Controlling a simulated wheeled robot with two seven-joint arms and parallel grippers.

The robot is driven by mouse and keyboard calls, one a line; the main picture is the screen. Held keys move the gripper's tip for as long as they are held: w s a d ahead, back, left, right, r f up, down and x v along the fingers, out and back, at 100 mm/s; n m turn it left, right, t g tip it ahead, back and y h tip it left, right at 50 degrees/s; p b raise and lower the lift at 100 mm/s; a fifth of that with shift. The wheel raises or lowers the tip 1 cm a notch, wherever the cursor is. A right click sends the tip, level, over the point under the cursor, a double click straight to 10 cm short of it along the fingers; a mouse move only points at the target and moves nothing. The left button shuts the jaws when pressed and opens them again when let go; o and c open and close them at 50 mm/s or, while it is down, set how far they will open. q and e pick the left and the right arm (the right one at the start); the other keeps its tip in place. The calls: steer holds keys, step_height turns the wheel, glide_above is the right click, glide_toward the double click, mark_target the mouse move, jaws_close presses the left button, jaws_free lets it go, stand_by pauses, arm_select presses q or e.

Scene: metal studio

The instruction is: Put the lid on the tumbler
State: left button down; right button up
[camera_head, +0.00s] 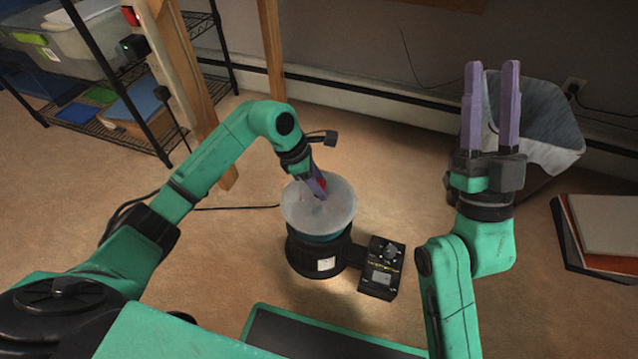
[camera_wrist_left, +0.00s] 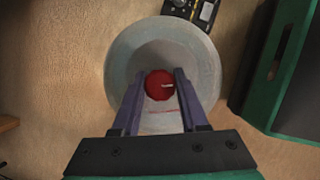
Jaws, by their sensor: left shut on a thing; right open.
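The lid (camera_head: 318,213) is a pale, translucent, shallow round cover with a red knob (camera_wrist_left: 160,85) at its middle. My left gripper (camera_head: 319,190) is shut on the knob, with one finger on each side of it in the left wrist view. The tumbler (camera_head: 305,260) is a black round body with a white label, standing on the floor. The lid is directly over it and hides its top; a bluish band shows just under the lid's edge. I cannot tell whether the lid rests fully on the rim. My right gripper (camera_head: 491,66) is open, empty and raised, away from both.
A black control box (camera_head: 381,270) adjoins the tumbler on the right. A wire shelf (camera_head: 130,125) and wooden posts are at the back left.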

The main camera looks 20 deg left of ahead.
arm_select(q)
steer(key=shift+c, duration=2.2)
jaws_free()
